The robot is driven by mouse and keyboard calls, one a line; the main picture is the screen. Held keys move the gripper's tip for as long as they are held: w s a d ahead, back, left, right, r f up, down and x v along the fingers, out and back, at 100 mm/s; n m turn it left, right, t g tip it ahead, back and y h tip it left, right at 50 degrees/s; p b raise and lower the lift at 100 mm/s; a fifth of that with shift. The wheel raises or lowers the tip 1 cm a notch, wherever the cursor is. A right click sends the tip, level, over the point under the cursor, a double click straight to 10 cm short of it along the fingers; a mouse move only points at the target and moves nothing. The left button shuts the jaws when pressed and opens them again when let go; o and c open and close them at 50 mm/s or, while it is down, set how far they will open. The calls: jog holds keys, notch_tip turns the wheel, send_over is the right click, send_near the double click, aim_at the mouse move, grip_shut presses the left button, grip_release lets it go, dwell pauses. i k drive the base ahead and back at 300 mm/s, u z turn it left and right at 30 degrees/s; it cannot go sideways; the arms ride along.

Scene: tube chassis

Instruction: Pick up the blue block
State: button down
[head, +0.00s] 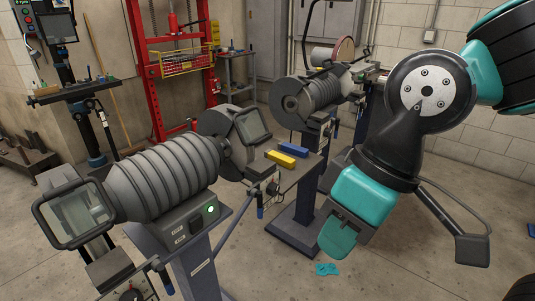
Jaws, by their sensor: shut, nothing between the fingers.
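The blue block (294,149) lies beside and just behind a yellow block (280,160) on a narrow grey shelf between two grinding machines. Both blocks look like flat, elongated bars, and the blue one is partly covered by the yellow one. My gripper (337,240) is teal and dark grey, hanging from my arm at the right. It points down, in the picture below and to the right of the blocks, and is clear of them. Its fingers look shut with nothing held, though their far sides are hidden.
A large grey ribbed grinder (160,180) with a green-lit switch stands at the left front. Another grinder (318,95) stands behind the blocks. A red press frame (140,70) is at the back. Open concrete floor is at the lower right.

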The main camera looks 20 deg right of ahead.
aim_at(302, 152)
jog(key=z, duration=0.5)
jog(key=i, duration=0.5)
jog(key=z, duration=0.65)
jog(key=i, duration=0.9)
jog(key=u, duration=0.35)
